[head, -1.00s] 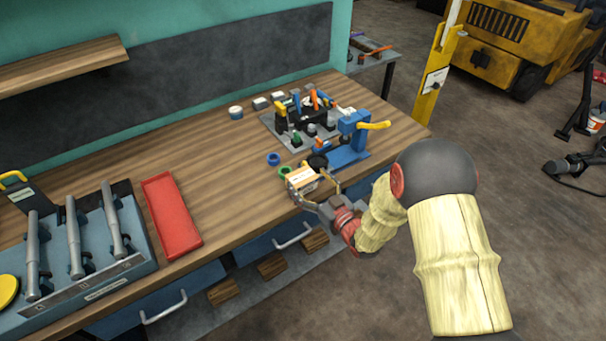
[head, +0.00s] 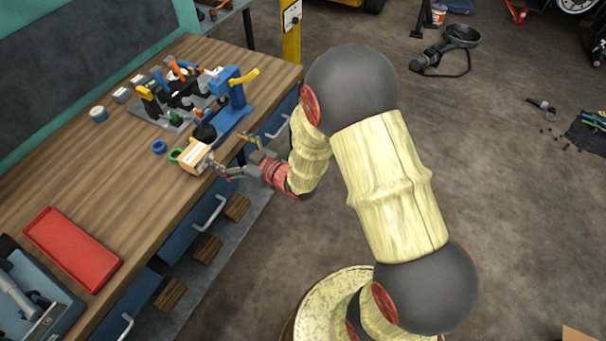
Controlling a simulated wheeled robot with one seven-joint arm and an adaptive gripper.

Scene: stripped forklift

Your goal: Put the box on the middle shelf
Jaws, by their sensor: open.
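A small orange-and-white box (head: 196,157) sits at the front edge of the wooden workbench (head: 125,190), near its right end. My gripper (head: 231,153) is open at the bench edge, just to the right of the box. One finger reaches close to the box's right side; I cannot tell whether it touches. The other finger stands apart, farther back. No middle shelf shows in the current head view.
A blue vise (head: 232,98) and a tool board (head: 175,122) stand behind the box. Green (head: 175,155) and blue (head: 159,146) rings lie close to it. A red tray (head: 72,248) is at the left. Drawer handles project from the bench front.

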